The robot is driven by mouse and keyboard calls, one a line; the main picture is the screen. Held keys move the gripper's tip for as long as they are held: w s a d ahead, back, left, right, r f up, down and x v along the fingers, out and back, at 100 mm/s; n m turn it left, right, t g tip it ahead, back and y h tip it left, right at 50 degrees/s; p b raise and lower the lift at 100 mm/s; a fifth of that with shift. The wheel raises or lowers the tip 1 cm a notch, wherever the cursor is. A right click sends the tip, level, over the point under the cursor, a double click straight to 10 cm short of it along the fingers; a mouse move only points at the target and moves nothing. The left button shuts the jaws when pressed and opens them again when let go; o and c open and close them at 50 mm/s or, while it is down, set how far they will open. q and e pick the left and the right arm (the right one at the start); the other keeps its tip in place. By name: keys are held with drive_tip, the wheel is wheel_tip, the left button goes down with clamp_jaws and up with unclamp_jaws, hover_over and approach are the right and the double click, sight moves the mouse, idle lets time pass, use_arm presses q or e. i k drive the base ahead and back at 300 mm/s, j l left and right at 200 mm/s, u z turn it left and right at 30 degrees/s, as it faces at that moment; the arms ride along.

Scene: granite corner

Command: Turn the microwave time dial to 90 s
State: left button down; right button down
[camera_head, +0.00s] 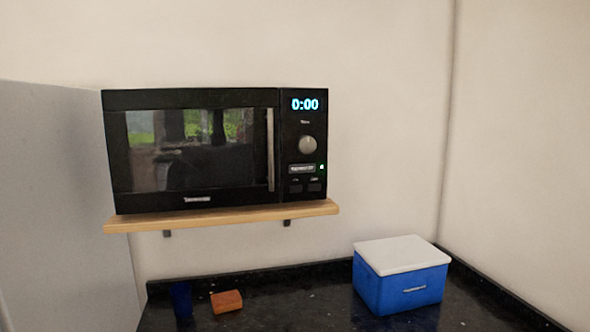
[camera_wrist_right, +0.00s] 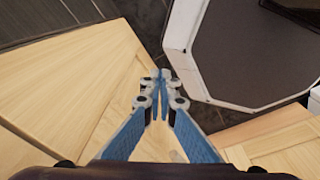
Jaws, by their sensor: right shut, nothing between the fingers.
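The black microwave (camera_head: 190,150) stands on a wooden wall shelf (camera_head: 222,215) in the head view, with its door closed. Its display (camera_head: 305,104) reads 0:00. The round grey time dial (camera_head: 308,145) is below the display on the right panel, and a small green light (camera_head: 322,167) shows under it. My right gripper (camera_wrist_right: 160,82) is in the right wrist view, shut and empty, with its blue fingers together over light wooden surfaces. It is not in the head view, and the microwave is not recognisable in the wrist view. My left gripper is in neither view.
A blue box with a white lid (camera_head: 402,285) stands on the dark granite counter (camera_head: 290,305). An orange block (camera_head: 227,301) and a dark blue cup (camera_head: 181,299) are on the counter's left. The space before the dial looks clear.

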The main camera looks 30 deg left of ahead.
sight(306, 145)
drive_tip(key=j+u, duration=0.35)
drive_tip(key=i+j+u, duration=0.1)
drive_tip(key=j+u, duration=0.25)
drive_tip(key=i+j+u, duration=0.1)
drive_tip(key=u, duration=0.25)
drive_tip(key=j, duration=0.1)
